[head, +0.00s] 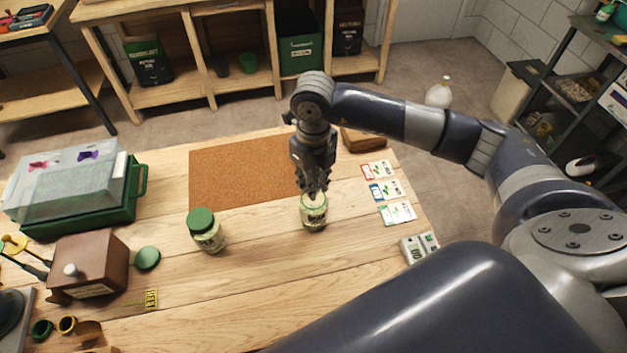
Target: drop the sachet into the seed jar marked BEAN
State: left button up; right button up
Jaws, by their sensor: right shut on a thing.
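My right gripper (313,190) points down directly over an open glass jar (313,218) with a pale label. It is shut on a small pale thing at its fingertips, which I take to be the sachet; it is mostly hidden by the fingers. The fingertips are at or just above the jar's mouth; I cannot tell whether they reach inside. A second jar (208,236) stands to the left with its green lid on. The writing on both jars is too small to read. My left gripper is not in view.
A loose green lid (147,258) lies beside a brown box (88,262). Three printed packets (385,190) lie in a column right of the open jar. A cork mat (240,172) lies behind. A green tray with a clear cover (68,185) stands at left. The front middle is clear.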

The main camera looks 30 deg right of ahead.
jog(key=o, duration=0.8)
notch_tip(320, 180, up, 12)
